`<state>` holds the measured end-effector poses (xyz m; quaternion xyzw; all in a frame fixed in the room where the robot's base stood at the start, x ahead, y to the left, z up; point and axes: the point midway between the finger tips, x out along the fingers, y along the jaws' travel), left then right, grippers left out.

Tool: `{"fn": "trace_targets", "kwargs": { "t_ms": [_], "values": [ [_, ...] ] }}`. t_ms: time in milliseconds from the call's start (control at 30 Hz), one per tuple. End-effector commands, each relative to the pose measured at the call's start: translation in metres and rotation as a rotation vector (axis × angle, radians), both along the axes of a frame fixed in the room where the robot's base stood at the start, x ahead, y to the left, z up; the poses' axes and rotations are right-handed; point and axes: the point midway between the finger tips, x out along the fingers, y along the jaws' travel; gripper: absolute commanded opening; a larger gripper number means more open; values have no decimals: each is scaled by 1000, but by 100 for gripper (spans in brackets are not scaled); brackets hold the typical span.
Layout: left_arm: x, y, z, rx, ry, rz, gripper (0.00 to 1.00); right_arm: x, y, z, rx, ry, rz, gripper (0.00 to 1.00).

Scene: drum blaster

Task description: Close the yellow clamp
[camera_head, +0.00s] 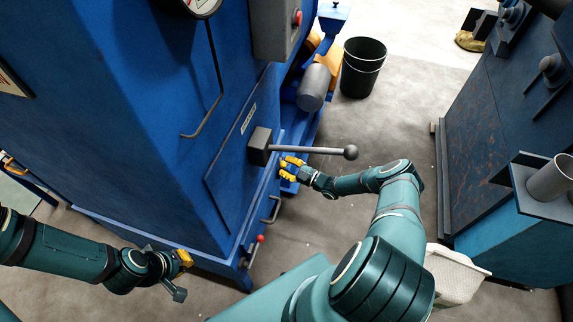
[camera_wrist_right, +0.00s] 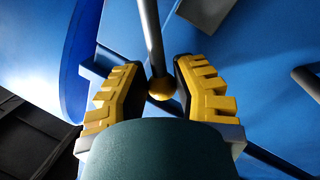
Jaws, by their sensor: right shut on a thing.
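In the right wrist view, a grey rod ends in a yellow ball knob (camera_wrist_right: 162,88), which looks like the handle of the yellow clamp. My right gripper (camera_wrist_right: 158,82) is shut on this knob, with one yellow finger on each side. In the head view my right gripper (camera_head: 291,168) is at the right side of the blue machine, just below a grey lever. The knob and the clamp body are hidden there. My left gripper (camera_head: 181,274) is low in front of the machine, apart from everything; its jaw opening is unclear.
The blue machine (camera_head: 120,130) fills the left. A grey lever with a ball end (camera_head: 350,152) sticks out above my right gripper. A red-knobbed handle (camera_head: 259,239) is lower down. A dark bin (camera_head: 362,66) stands behind; a white basket (camera_head: 455,275) is at right. Floor between machines is open.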

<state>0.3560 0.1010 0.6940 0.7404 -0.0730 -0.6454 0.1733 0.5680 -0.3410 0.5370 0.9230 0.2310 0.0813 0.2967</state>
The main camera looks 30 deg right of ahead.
Motion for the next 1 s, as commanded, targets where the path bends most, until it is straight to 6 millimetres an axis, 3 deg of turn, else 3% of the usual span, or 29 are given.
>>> {"fn": "trace_targets", "kwargs": {
  "t_ms": [267,600,633,667,1000],
  "values": [
    [0,0,0,0,0,0,0,-6,10,-10,-131,-116,2,0],
    [0,0,0,0,0,0,0,-7,10,-10,-144,-131,1,0],
    [0,0,0,0,0,0,0,-7,10,-10,-144,-131,1,37],
    [0,0,0,0,0,0,0,-7,10,-10,-144,-131,1,43],
    [0,0,0,0,0,0,0,-9,8,-11,-145,-130,0,43]
  ]
}}
